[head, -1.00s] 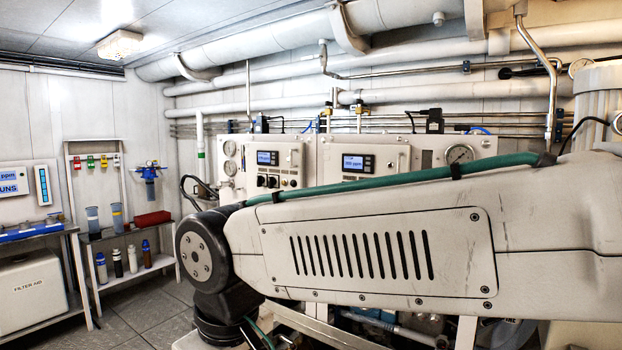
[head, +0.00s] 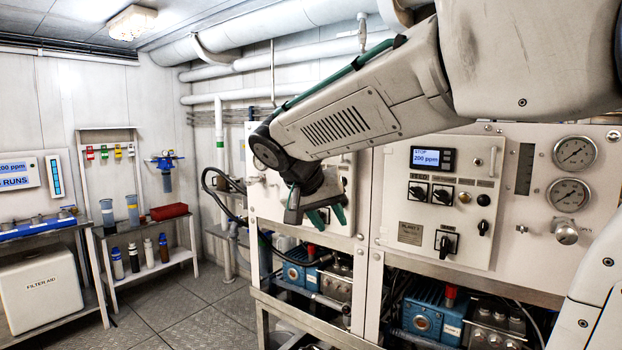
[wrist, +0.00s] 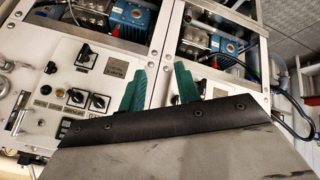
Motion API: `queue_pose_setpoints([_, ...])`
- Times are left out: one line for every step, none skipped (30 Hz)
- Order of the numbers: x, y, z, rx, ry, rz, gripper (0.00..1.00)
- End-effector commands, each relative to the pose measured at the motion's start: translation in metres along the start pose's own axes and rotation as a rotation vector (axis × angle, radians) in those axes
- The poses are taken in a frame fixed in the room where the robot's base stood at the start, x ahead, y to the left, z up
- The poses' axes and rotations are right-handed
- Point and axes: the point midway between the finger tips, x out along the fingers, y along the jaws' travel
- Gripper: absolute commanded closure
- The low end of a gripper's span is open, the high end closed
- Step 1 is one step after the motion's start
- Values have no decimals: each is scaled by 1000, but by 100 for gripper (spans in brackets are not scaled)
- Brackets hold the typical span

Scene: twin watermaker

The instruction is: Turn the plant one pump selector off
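The nearer white control panel (head: 480,180) has a lit display (head: 432,158) reading STOP and 200 ppm. Below it are two small black selectors, a left one (head: 418,191) and a right one (head: 442,193), with a larger black selector (head: 446,243) lower down. A nameplate (head: 410,233) is too small to read surely. My gripper (head: 328,216) is open and empty, its green fingers pointing down, left of these selectors. In the wrist view, the panel appears upside down; the paired selectors (wrist: 86,99) and larger selector (wrist: 84,52) lie left of my open fingers (wrist: 161,68).
A second panel (head: 258,208) stands farther left, partly behind my arm. Blue pumps (head: 425,318) sit in the frame below. Gauges (head: 575,152) and a knob (head: 566,233) are at right. A bottle shelf (head: 155,265) stands at the back left. The floor (head: 200,310) there is clear.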

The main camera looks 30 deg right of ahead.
Motion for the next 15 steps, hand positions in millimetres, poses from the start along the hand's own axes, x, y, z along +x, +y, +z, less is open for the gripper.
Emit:
queue_pose_setpoints([4,-14,-33,67,58,40,67])
queue_pose_setpoints([6,-21,-52,115,100,61,67])
queue_pose_setpoints([6,-30,-77,177,156,83,67])
queue_pose_setpoints([8,-38,-94,221,196,95,67])
queue_pose_setpoints([9,-44,-109,262,237,105,67])
queue_pose_setpoints([10,-54,-128,314,287,113,67])
queue_pose_setpoints([10,-60,-141,347,322,117,67])
queue_pose_setpoints([11,-66,-152,379,355,119,67])
queue_pose_setpoints([12,-74,-165,416,393,118,67])
queue_pose_setpoints([12,-78,-174,439,419,117,67])
queue_pose_setpoints([12,-82,-180,459,441,116,67])
queue_pose_setpoints([12,-87,-188,482,465,113,67])
queue_pose_setpoints([12,-90,-192,496,480,111,67])
queue_pose_setpoints([12,-92,-196,506,491,109,67])
queue_pose_setpoints([13,-94,-200,517,503,108,67])
